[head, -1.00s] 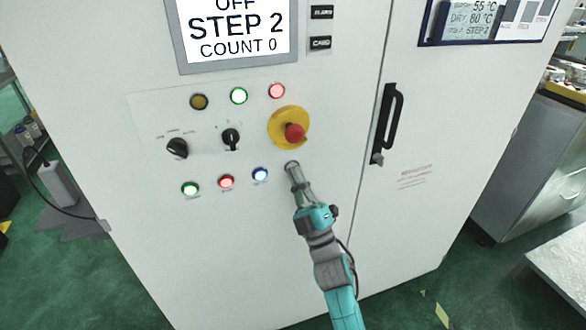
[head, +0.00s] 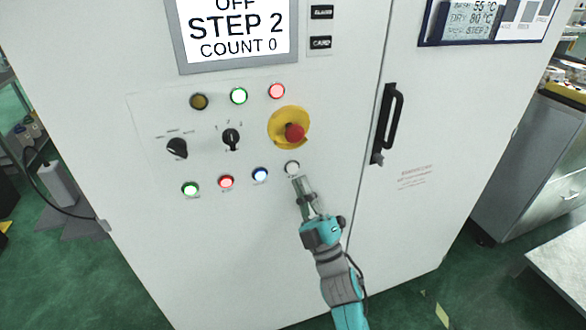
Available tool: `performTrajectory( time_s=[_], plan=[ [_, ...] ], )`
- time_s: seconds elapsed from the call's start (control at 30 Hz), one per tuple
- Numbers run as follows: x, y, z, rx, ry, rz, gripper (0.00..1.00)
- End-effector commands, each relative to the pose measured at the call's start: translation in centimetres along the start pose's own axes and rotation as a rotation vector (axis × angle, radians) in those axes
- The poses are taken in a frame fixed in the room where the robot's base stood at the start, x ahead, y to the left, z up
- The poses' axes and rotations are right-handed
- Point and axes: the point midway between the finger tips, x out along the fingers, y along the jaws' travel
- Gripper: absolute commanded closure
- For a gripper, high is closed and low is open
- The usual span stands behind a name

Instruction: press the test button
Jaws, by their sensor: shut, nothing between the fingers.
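The cabinet panel has a lower row of push buttons: green (head: 190,189), red (head: 226,182), blue (head: 260,174) and white (head: 292,168). Their labels are too small to read, so I cannot tell by name which is the test button. My gripper (head: 298,181) is shut and empty. Its tip is just below the white button, which shows uncovered. The tip looks apart from the button, though its depth from the panel is hard to tell. The screen (head: 238,30) reads OFF, STEP 2, COUNT 0.
A red emergency stop (head: 294,132) on a yellow disc (head: 276,121) sits just above the white button. Two black rotary switches (head: 177,148) (head: 231,138) are to the left. A black door handle (head: 388,120) stands out at right.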

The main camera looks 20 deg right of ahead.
Motion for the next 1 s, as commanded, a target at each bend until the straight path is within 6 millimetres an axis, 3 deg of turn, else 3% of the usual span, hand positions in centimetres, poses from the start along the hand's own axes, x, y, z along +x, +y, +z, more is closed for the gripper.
performTrajectory(
  time_s=[0.33, 1.0],
  plan=[
    [-1.9, 1.3, -1.3, 0.0, 0.0, 0.0, 1.0],
    [-2.0, 1.4, -1.4, 0.0, 0.0, 0.0, 1.0]
  ],
)
